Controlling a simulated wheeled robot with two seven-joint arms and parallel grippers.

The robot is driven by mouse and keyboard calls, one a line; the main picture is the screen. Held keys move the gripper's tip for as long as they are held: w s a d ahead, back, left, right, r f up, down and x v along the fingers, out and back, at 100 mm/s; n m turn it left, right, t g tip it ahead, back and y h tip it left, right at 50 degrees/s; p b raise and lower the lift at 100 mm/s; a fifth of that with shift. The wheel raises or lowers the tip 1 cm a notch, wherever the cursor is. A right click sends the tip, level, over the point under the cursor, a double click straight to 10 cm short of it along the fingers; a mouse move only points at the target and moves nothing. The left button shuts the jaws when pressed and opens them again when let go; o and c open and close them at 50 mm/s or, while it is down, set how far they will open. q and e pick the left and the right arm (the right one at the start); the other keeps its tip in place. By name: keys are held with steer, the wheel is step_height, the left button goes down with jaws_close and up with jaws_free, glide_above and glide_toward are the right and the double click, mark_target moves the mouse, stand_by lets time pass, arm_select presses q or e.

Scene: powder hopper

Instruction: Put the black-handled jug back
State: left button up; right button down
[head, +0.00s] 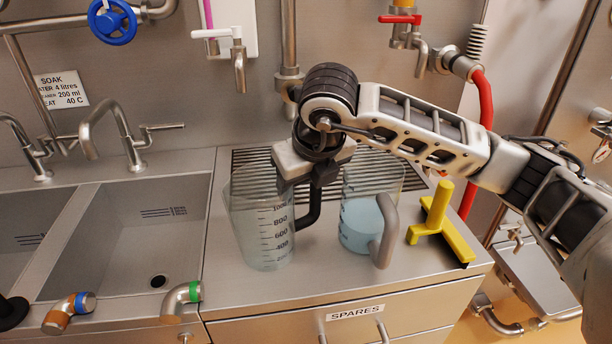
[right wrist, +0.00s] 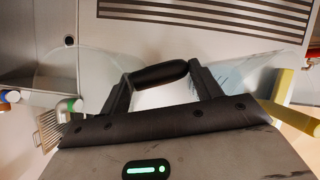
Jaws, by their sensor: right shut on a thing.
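The black-handled jug (head: 262,230) is clear, with a printed scale, and looks empty. It is upright or nearly so at the counter behind the sink's right edge; I cannot tell if its base touches the counter. My right gripper (head: 314,180) comes down from above and is shut on its black handle. In the right wrist view the handle (right wrist: 160,74) lies between the two fingers. A second clear jug (head: 358,215) with a grey handle and pale blue liquid stands close on the right. My left gripper is not in view.
A yellow squeegee (head: 442,225) lies right of the grey-handled jug. A slotted drain grille (head: 243,158) is behind the jugs. The sink basin (head: 125,230) is on the left, with taps above. Free counter (head: 330,285) lies in front, over a drawer labelled SPARES (head: 355,312).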

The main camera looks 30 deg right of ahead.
steer(key=shift+f, duration=0.1)
steer(key=shift+c, duration=1.5)
jaws_free()
steer(key=b+v, duration=0.1)
steer(key=v, duration=1.1)
